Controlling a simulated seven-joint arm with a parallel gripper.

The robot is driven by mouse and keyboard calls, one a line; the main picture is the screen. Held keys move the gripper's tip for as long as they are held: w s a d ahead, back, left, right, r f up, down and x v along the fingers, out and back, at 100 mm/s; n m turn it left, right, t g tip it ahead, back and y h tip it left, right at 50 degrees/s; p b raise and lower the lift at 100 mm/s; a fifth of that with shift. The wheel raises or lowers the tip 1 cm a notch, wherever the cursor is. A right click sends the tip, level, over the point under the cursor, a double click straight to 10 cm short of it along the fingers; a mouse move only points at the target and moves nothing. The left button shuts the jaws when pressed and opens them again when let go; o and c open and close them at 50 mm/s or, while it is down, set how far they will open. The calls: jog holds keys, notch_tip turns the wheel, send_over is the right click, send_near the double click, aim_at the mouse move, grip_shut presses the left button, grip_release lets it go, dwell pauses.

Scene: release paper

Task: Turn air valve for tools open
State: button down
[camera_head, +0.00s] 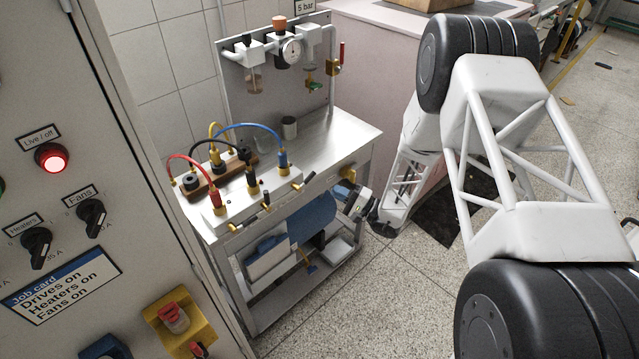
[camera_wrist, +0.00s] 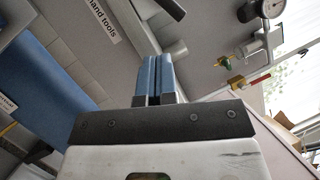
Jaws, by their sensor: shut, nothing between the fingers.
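A brass valve (camera_head: 334,67) with an upright red lever (camera_head: 342,52) is at the right end of the air fittings on the grey back panel. It also shows in the wrist view as a brass body (camera_wrist: 236,84) with a red lever (camera_wrist: 260,80), at the upper right. No label naming it is readable. My gripper (camera_wrist: 156,62) has its two blue fingers together and empty. In the head view, my gripper is low by the bench's right end, well below and apart from the red-levered valve; its fingertips are hard to make out.
A round gauge (camera_head: 291,50) sits left of the valve. A pink cabinet (camera_head: 375,55) stands behind my arm. A control cabinet (camera_head: 85,150) is at left.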

notch_tip(320, 180, down, 7)
jog(key=s+d+m+t+y, duration=0.1)
jog(key=s+d+m+t, duration=0.1)
jog(key=m, duration=0.9)
jog(key=shift+d+r+t+y, duration=0.25)
jog(key=shift+d+t, duration=0.2)
jog(key=shift+t, duration=0.45)
jog(key=s+r+x, duration=0.2)
jog(key=x, duration=1)
jog(key=shift+w+r, duration=0.2)
jog(key=shift+r, duration=0.05)
